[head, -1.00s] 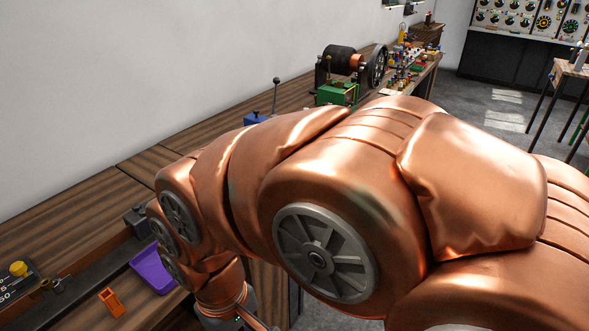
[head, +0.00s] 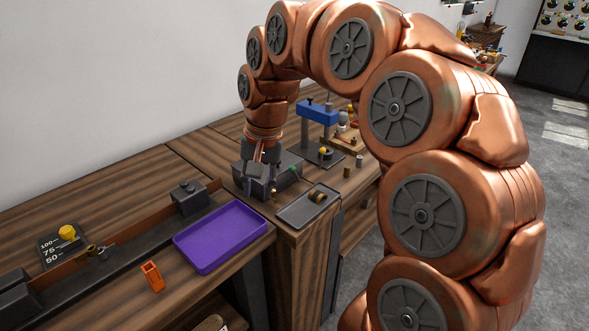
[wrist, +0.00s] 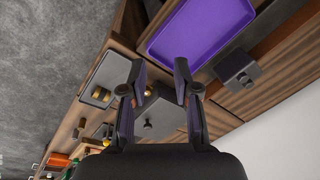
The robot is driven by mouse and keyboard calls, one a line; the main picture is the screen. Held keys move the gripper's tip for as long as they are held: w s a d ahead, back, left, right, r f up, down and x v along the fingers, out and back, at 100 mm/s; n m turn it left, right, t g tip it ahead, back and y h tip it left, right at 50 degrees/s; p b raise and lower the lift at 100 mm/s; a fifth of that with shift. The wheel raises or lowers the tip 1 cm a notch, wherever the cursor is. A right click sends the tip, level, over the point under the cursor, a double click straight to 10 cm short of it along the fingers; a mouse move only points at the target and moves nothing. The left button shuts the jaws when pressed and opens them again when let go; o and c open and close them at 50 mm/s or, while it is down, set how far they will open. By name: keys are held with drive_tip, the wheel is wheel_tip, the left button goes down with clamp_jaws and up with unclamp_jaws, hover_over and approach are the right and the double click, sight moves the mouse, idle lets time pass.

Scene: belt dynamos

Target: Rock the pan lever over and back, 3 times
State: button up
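My gripper (head: 262,158) points down over a dark grey box (head: 258,188) on the bench right of the purple tray. In the wrist view my gripper (wrist: 160,76) has its fingers spread apart. The grey box (wrist: 163,112), with a small round knob (wrist: 148,125), shows between and beyond them. I see nothing held. I cannot single out the pan lever for certain; the gripper and box may hide part of it.
A purple tray (head: 187,243) and a dark block with a knob (head: 188,208) lie left of the box. A small grey tray (head: 292,214) with brass pieces is at its right. A blue-topped stand (head: 318,113) rises behind. An orange piece (head: 152,276) lies in front.

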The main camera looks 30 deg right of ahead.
drive_tip(key=w+d+m+t+b, duration=0.1)
drive_tip(key=w+d+m, duration=0.3)
drive_tip(key=w+d, duration=0.45)
drive_tip(key=m+b, duration=0.1)
drive_tip(key=m, duration=0.3)
approach(293, 167)
drive_tip(key=f, duration=0.1)
drive_tip(key=shift+t, duration=0.4)
drive_tip(key=shift+p+x, duration=0.4)
drive_tip(key=shift+x, duration=3.5)
drive_tip(key=shift+s+a, duration=0.1)
drive_tip(key=shift+s, duration=0.05)
drive_tip(key=shift+c, duration=0.3)
clamp_jaws()
